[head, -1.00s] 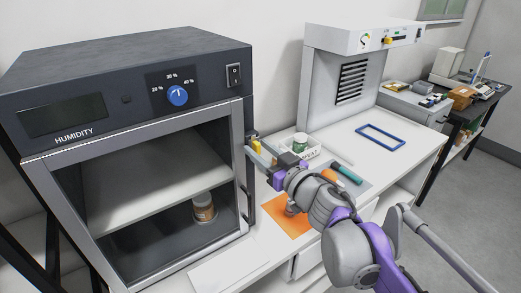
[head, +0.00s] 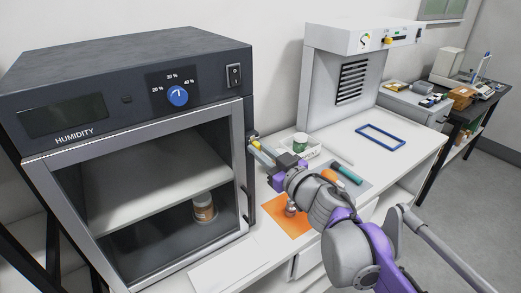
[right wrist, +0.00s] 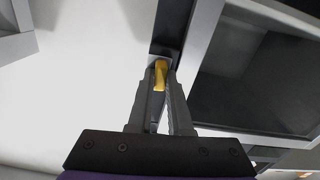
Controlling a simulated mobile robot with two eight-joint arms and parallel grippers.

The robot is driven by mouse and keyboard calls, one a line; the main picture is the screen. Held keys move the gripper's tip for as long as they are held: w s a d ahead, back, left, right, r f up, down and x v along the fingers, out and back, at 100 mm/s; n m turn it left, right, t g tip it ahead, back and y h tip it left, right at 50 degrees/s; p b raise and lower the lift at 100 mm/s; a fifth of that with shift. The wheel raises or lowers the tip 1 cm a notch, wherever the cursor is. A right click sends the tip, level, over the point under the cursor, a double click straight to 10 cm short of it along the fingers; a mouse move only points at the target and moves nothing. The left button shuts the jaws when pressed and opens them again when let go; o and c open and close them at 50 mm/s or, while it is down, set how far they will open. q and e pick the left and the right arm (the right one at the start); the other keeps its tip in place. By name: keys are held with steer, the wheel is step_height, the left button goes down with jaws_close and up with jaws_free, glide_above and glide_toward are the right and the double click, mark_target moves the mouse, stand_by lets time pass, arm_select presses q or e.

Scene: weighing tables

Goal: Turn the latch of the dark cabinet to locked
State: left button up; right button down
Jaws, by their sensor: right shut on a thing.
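The dark cabinet (head: 130,58) stands at the left in the head view, with its grey-framed glass door (head: 140,140) shut or nearly so. The yellow latch (right wrist: 160,74) is at the door's right edge. In the right wrist view it sits between the fingertips of my right gripper (right wrist: 158,88), which is shut on it. In the head view my right gripper (head: 266,153) is beside the cabinet's right edge, and its fingers partly hide the latch. I cannot tell the latch's exact angle. My left gripper is not in view.
A brown jar (head: 204,208) shows inside the cabinet. An orange mat (head: 284,224), a white tray (head: 316,153) with a green jar (head: 300,142), and a blue frame (head: 380,136) are on the white bench. A dark door handle (head: 251,208) stands below the latch.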

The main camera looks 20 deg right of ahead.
steer(key=shift+a+f+n+p, duration=0.1)
steer(key=shift+n+p, duration=0.65)
steer(key=shift+n, duration=3.35)
steer(key=shift+a+f+n+p, duration=0.1)
steer(key=shift+n+p, duration=0.6)
steer(key=shift+n, duration=3.4)
steer(key=shift+s, duration=0.1)
steer(key=c, duration=0.8)
jaws_free()
steer(key=shift+d, duration=0.1)
steer(key=shift+c, duration=0.2)
